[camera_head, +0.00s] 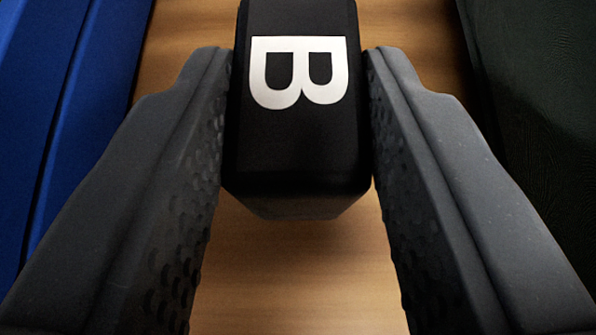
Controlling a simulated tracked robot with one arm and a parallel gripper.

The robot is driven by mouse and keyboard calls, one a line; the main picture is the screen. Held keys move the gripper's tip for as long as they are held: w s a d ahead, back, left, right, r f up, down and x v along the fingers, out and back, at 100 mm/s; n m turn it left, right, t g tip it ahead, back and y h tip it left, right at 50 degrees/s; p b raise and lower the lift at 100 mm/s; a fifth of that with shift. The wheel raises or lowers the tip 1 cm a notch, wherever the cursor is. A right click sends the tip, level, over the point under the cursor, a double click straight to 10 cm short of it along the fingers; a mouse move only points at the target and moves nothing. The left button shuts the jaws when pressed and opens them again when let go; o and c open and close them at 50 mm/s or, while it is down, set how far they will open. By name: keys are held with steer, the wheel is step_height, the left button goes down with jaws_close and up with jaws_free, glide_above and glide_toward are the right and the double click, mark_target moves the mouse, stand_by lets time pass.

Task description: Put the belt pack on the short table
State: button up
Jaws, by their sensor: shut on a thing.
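A black box-shaped pack (300,145) with a white letter B on its top shows at the upper middle; I take it for the belt pack. My gripper (298,110) is shut on it, one dark finger pressed to its left side and the other to its right side. I cannot tell whether the pack touches that surface, or whether that surface is the short table.
A blue object (60,100) with a raised edge runs along the left side. A dark, textured object (545,90) runs along the right side. Bare wood shows between them, near and under the fingers.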

mark_target(300, 215)
steer(key=shift+f+b, duration=0.55)
steer(key=shift+f, duration=1.5)
steer(key=shift+f, duration=0.1)
steer(key=o, duration=1.1)
steer(key=shift+c, duration=0.2)
steer(key=p+v, duration=0.2)
steer(key=v, duration=1)
